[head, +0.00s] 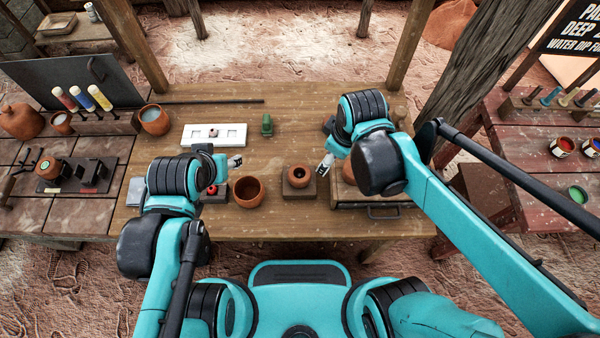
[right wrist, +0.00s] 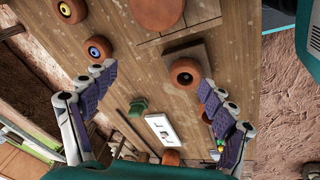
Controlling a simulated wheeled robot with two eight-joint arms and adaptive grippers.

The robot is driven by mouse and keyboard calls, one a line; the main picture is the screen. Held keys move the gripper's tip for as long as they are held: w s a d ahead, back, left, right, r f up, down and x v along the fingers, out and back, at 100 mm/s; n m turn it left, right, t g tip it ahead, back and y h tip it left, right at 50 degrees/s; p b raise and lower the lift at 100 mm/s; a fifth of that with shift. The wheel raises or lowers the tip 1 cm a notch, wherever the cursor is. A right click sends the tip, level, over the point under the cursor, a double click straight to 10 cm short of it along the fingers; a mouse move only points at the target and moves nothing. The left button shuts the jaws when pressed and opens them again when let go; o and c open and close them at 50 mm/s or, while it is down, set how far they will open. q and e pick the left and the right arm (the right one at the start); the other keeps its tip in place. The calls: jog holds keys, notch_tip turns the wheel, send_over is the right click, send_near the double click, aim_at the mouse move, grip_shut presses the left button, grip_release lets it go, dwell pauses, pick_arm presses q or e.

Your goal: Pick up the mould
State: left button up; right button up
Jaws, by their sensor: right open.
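No part is labelled as the mould, and I cannot tell for sure which thing it is. A small green block (head: 267,125) stands on the table behind the middle; it also shows between the fingers in the right wrist view (right wrist: 138,107). A white tray with recesses (head: 232,141) lies left of it. A small clay pot (head: 299,174) sits on a square brown block (head: 290,192) at the front. My right gripper (head: 325,164) is open and empty above the table, just right of that pot. My left gripper (head: 235,161) is left of it; its jaws are too small to read.
A clay bowl (head: 248,191) stands between the left arm and the pot. A wooden box with a handle (head: 385,206) is at the front right, partly under my right arm. A dark rod (head: 215,101) lies along the back.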

aim_at(299, 174)
jog(key=a+f+n+g, duration=0.1)
jog(key=a+n, duration=0.1)
jog(key=n, duration=0.1)
jog(key=a+f+n+g, duration=0.1)
jog(key=a+f+n, duration=0.1)
jog(key=a, duration=0.1)
jog(key=w+a+f+n+g, duration=0.1)
jog(key=a+f+n, duration=0.1)
jog(key=a+n, duration=0.1)
jog(key=shift+a+f+n+h+p, duration=0.1)
jog(key=shift+f+n+h+p, duration=0.05)
jog(key=shift+n+h+p, duration=0.2)
notch_tip(299, 174, down, 3)
jog(key=shift+a+r+b, duration=0.1)
jog(key=shift+r+b, duration=0.05)
jog(key=shift+b, duration=0.35)
notch_tip(299, 174, down, 5)
jog(key=b, duration=0.2)
jog(key=shift+a+f+b, duration=0.1)
jog(key=shift+f+b, duration=0.1)
jog(key=shift+b, duration=0.1)
jog(key=shift+r, duration=0.1)
jog(key=shift+c, duration=0.2)
jog(key=c, duration=1.3)
